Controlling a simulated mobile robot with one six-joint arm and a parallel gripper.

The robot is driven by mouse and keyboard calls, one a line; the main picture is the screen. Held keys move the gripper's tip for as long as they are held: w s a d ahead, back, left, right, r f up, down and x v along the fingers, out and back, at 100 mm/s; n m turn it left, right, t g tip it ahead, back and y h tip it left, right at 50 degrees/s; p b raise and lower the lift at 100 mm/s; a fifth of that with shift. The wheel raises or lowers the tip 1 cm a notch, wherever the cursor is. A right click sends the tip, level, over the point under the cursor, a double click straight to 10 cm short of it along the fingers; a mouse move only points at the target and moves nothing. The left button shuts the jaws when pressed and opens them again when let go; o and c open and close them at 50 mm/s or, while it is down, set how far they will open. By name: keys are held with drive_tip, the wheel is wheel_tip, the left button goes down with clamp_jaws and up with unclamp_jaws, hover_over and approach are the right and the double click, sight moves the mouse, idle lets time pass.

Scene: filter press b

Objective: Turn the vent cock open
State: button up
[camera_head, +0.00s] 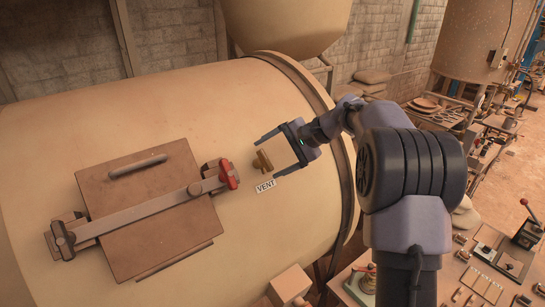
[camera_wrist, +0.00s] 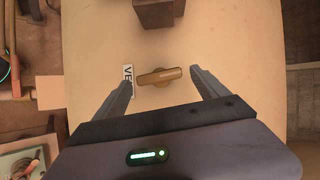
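The vent cock (camera_head: 263,160) is a small brass handle on the curved side of the cream tank, just above a white VENT label (camera_head: 266,186). It also shows in the wrist view (camera_wrist: 160,77), with its bar lying nearly level across the picture, and the label (camera_wrist: 128,79) at its left. My gripper (camera_head: 266,156) is open, its two fingers apart on either side of the cock. In the wrist view the fingertips (camera_wrist: 161,76) stand left and right of the handle with gaps. I cannot tell how deep the fingers reach around it.
A cream tank (camera_head: 60,130) fills the left. On it is a brown hatch plate (camera_head: 150,220) with a bar and a red-ended clamp (camera_head: 228,175) left of the cock. A small box (camera_head: 289,284) is below. A cluttered bench (camera_head: 480,270) stands at right.

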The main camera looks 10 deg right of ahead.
drive_tip(key=v, duration=1.7)
drive_tip(key=shift+s+d, duration=0.1)
drive_tip(key=s+a+f+n+g+h+b, duration=0.1)
drive_tip(key=s+a+f+h+b, duration=0.1)
drive_tip(key=s+a+f+b, duration=0.6)
drive_tip(key=s+a+f+n+h+b, duration=0.1)
drive_tip(key=s+a+f+h+b, duration=0.1)
drive_tip(key=s+a+f+b, duration=0.65)
drive_tip(key=s+f+n+h+b, duration=0.1)
drive_tip(key=s+f+b, duration=0.4)
drive_tip(key=f, duration=0.4)
drive_tip(key=s+f+n+t+b, duration=0.1)
drive_tip(key=s+f+b, duration=0.4)
drive_tip(key=f, duration=0.4)
drive_tip(key=s+f+n+h+b, duration=0.1)
drive_tip(key=s+f+b, duration=0.4)
drive_tip(key=f, duration=0.5)
drive_tip(key=shift+a+h+b, duration=0.3)
drive_tip(key=shift+a+b, duration=0.15)
drive_tip(key=shift+b, duration=0.65)
